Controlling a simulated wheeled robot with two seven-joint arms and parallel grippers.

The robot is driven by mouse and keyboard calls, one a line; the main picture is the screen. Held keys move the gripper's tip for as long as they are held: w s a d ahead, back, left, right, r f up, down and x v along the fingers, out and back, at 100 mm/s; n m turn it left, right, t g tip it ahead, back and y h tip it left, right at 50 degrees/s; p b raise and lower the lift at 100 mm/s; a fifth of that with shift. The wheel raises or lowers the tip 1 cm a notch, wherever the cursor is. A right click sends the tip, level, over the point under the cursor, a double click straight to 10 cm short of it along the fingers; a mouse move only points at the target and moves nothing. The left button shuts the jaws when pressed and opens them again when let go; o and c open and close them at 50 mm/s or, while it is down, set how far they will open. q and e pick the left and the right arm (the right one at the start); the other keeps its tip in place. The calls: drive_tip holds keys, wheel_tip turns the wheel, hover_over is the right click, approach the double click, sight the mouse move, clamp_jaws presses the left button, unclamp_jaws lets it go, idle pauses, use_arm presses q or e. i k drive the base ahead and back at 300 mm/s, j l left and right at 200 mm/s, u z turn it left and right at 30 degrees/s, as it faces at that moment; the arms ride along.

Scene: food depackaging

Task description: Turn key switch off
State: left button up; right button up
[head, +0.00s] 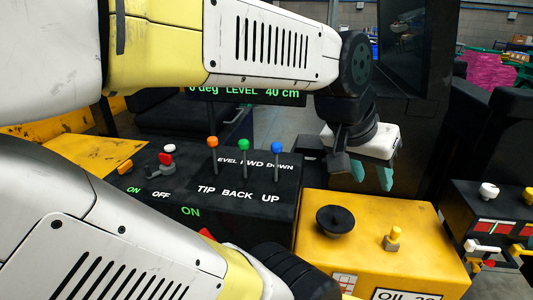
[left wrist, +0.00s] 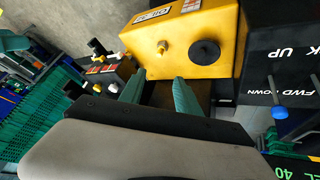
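My left gripper (head: 372,176) hangs above and behind the yellow box, with its two teal fingers apart and nothing between them. The open fingers also show in the left wrist view (left wrist: 158,96). On the black console at left in the head view, a red and grey switch (head: 166,162) with a white top sits beside ON and OFF labels. I cannot tell for sure whether it is the key switch. The left gripper is well to the right of it. A red part (head: 207,234) below another ON label is mostly hidden by a white arm link. My right gripper is not in view.
Orange, green (head: 243,145) and blue (head: 277,148) levers stand on the black console (head: 283,205). The yellow box (head: 312,225) carries a black round knob (head: 336,219) and a yellow knob (head: 393,238). Another black control box (head: 462,205) stands at right. A dark screen (head: 402,50) rises behind.

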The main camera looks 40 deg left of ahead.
sight(164, 170)
drive_tip(key=k+u, duration=0.1)
drive_tip(key=u, duration=2.35)
drive_tip(key=i+j, duration=0.15)
drive_tip(key=i, duration=0.4)
